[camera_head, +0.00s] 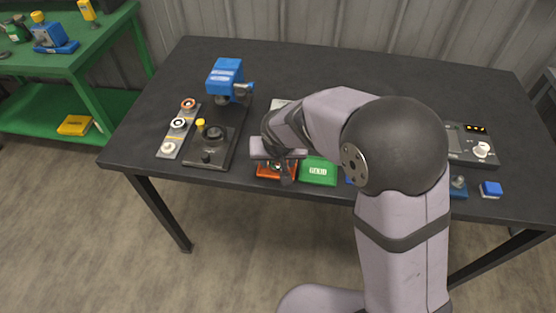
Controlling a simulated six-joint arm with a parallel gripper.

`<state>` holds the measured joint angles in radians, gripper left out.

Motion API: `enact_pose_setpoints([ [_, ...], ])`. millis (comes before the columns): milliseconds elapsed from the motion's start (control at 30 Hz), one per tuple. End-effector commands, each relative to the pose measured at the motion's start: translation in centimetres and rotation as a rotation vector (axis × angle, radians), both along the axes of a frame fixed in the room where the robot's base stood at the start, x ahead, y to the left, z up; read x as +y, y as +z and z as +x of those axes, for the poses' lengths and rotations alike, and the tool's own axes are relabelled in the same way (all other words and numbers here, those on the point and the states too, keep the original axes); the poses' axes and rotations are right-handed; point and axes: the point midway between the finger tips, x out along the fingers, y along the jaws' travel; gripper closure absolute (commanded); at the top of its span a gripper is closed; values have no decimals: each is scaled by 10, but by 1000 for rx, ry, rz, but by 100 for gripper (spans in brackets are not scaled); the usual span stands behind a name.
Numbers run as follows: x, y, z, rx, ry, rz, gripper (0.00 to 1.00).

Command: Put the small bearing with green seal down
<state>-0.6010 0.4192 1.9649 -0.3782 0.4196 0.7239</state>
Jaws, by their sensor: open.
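My gripper (285,174) points down at the orange-red tray (262,174) near the table's front edge. The fingers are small and dark here, and the wrist covers part of the tray. I cannot make out the small bearing with green seal; something small and pale shows by the fingertips, but I cannot tell what it is. A green tray (318,178) marked "GOOD" lies just right of the orange-red one. A grey rack (163,152) at the left holds ring-shaped parts, one with an orange ring (188,104); I see no green seal there.
A blue-headed press (225,78) on a dark base stands right of the rack. My arm hides the table's middle right. The back of the black table (320,65) is clear.

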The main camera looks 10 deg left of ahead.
Motion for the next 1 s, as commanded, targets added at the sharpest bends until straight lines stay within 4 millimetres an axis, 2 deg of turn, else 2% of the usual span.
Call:
enact_pose_setpoints([
  [267, -1, 24, -8, -4, 1, 4, 53],
  [700, -6, 91, -36, -3, 1, 4, 53],
  [1000, -9, 112, -45, -1, 0, 0, 53],
])
